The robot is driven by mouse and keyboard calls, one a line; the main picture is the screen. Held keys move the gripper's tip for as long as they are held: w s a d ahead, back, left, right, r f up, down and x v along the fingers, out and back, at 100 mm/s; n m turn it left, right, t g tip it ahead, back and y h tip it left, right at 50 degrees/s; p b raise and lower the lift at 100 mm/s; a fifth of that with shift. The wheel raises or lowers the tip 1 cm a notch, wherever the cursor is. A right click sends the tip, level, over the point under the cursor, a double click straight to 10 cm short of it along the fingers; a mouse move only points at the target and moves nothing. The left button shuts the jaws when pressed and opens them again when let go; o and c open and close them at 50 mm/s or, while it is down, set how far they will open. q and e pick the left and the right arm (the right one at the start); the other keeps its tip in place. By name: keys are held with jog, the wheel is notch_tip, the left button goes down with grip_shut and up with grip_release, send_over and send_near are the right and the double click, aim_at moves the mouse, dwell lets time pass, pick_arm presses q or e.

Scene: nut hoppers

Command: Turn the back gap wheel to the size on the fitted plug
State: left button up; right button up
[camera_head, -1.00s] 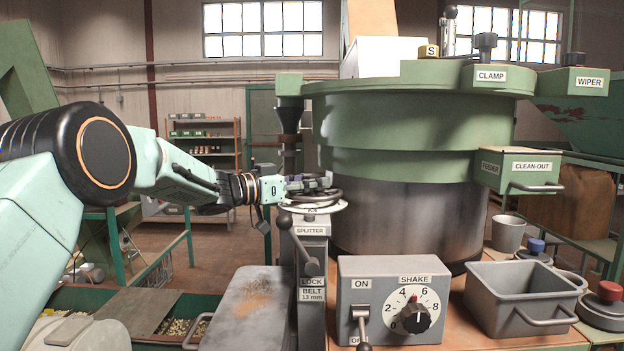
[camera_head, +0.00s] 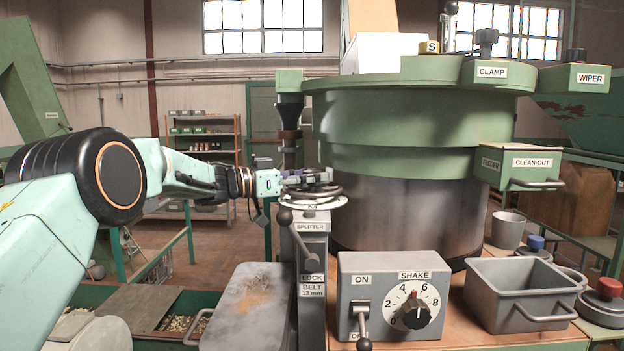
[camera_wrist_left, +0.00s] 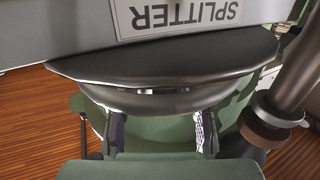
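A dark handwheel (camera_head: 325,192) sits over a pale round dial plate (camera_head: 322,203) on top of the grey SPLITTER post (camera_head: 312,250). The dial marks are too small to read. A brass-coloured plug (camera_head: 429,47) marked "S" stands on the green bowl's rim. My left gripper (camera_head: 312,178) reaches in from the left, at the wheel's far left side. In the left wrist view, its two fingers (camera_wrist_left: 160,135) are apart, with the dark wheel rim (camera_wrist_left: 165,98) at their tips. I cannot tell whether they touch it. My right gripper is not in view.
The large green bowl feeder (camera_head: 415,125) stands just right of the wheel. A LOCK lever (camera_head: 298,240) rises in front of it. A SHAKE control box (camera_head: 390,297) and grey bin (camera_head: 520,292) stand in front. A vertical funnel pipe (camera_head: 290,125) stands behind the gripper.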

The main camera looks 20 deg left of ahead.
pick_arm(q)
jog(key=o, duration=0.4)
jog(key=shift+s, duration=0.1)
jog(key=v, duration=1.1)
jog(key=shift+s+a, duration=0.25)
jog(key=shift+a, duration=0.1)
jog(key=shift+s+a, duration=0.1)
jog(key=shift+f, duration=0.1)
